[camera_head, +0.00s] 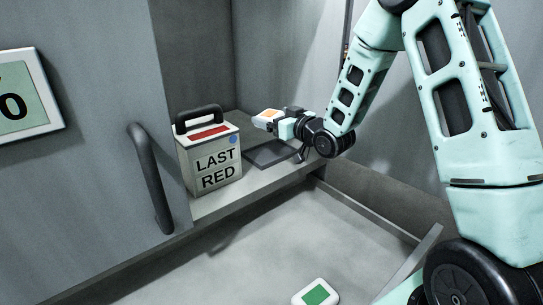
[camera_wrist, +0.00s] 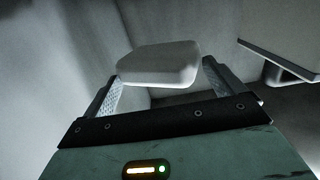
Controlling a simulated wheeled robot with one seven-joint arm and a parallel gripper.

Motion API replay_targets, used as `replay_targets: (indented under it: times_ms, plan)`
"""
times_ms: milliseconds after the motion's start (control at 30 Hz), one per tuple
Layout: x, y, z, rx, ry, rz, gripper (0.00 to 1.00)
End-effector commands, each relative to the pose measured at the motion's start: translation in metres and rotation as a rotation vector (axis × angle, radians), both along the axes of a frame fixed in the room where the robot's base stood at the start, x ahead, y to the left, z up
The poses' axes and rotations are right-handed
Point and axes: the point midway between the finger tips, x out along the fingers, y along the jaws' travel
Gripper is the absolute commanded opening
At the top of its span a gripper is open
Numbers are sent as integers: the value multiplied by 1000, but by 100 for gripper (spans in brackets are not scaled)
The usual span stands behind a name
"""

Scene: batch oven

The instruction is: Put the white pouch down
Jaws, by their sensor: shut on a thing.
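A white pouch (camera_head: 268,117) with an orange patch on top is at the tip of my gripper (camera_head: 277,122) in the head view. The gripper is shut on the pouch and holds it above the shelf (camera_head: 225,200), over the far side of a dark rectangular frame or mat (camera_head: 262,156). The wrist view shows the pale pouch (camera_wrist: 158,64) between the two fingers, with its underside in shadow. How far the pouch is above the shelf is hard to tell.
A pale box (camera_head: 210,160) marked "LAST RED", with a black handle, stands on the shelf left of the mat. A white pouch with a green patch (camera_head: 316,293) lies on the lower grey surface. A door handle (camera_head: 150,178) juts out at left.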

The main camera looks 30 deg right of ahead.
Motion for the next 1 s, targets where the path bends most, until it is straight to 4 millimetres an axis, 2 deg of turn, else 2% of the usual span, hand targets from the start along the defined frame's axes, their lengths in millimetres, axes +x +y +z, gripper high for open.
replay_targets:
  times_ms: [200, 467, 700, 1000]
  plan:
    - [0, 0, -38, 1, 7, -5, 67]
    - [0, 0, -62, 1, 6, -4, 67]
    - [0, 0, -92, 0, 5, -4, 67]
    - [0, 0, -95, -1, 2, -4, 67]
